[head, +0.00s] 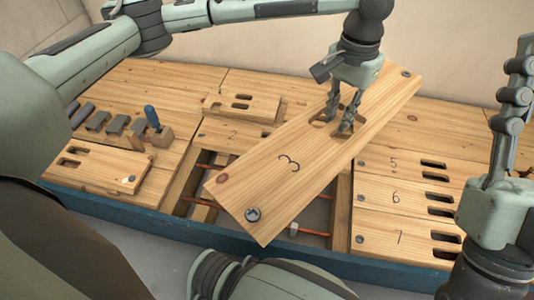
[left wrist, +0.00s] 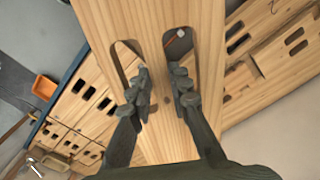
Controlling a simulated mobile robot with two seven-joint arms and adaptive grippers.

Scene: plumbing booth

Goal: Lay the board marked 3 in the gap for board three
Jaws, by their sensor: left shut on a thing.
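The board marked 3 (head: 268,185) is held up, slanted across the opening in the deck, its near end toward the lower left and its far end toward the upper right. My left gripper (head: 343,122) is shut on it, with its fingers in the two grip slots. In the left wrist view the fingers (left wrist: 163,90) grip the strip of wood between the slots. The gap (head: 310,215) shows under the board with orange pipes in it; part of it is hidden. My right gripper (head: 490,215) is at the right, and its fingers are not clear.
Boards marked 5, 6 (head: 395,197) and 7 lie to the right of the gap. A board marked 2 (head: 230,133) lies behind it. A small loose board (head: 240,104) rests on the deck. A block with a blue-handled tool (head: 152,117) and dark blocks stand at left, near another slotted board (head: 100,166).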

